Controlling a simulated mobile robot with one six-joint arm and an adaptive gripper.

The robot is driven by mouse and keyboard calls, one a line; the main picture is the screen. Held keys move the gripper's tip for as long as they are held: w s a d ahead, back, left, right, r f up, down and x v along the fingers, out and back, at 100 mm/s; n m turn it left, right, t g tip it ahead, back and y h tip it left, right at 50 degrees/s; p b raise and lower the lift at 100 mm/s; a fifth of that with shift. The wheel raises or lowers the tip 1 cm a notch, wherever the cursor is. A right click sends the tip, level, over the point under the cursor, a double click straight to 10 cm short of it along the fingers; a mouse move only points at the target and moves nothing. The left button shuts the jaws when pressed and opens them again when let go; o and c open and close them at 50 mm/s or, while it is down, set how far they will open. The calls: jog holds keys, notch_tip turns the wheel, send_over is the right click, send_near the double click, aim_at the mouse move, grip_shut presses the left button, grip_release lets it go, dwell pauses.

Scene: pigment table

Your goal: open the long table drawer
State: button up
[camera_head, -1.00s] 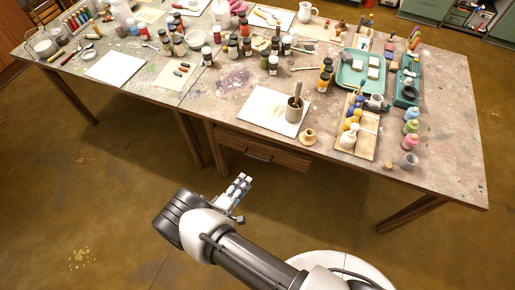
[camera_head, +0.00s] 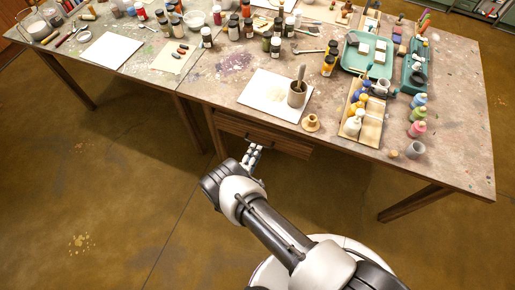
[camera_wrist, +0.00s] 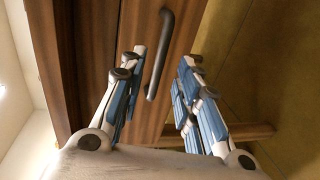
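The long table drawer (camera_head: 289,148) is a wooden front under the table's near edge in the head view, and it looks closed. It also fills much of the wrist view (camera_wrist: 95,60). Its dark bar handle (camera_wrist: 159,55) shows there, running lengthwise up the picture. My gripper (camera_head: 255,150) is just in front of the drawer and partly covers it in the head view. In the wrist view my gripper (camera_wrist: 158,75) is open, with its blue-padded fingers apart. The handle's lower end appears between the fingers. I cannot tell whether any finger touches it.
The paint-stained table (camera_head: 345,190) carries a brown cup (camera_head: 297,96) on a white sheet (camera_head: 262,98), a wooden tray (camera_head: 371,130) with bottles, a teal tray (camera_head: 352,63) and several jars. A table leg (camera_head: 415,203) stands at the right. The floor (camera_head: 130,190) in front is clear.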

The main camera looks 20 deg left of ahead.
jog(key=shift+b+x, duration=0.45)
jog(key=shift+x, duration=1.65)
jog(key=shift+r, duration=0.1)
jog(key=shift+c, duration=0.2)
grip_shut()
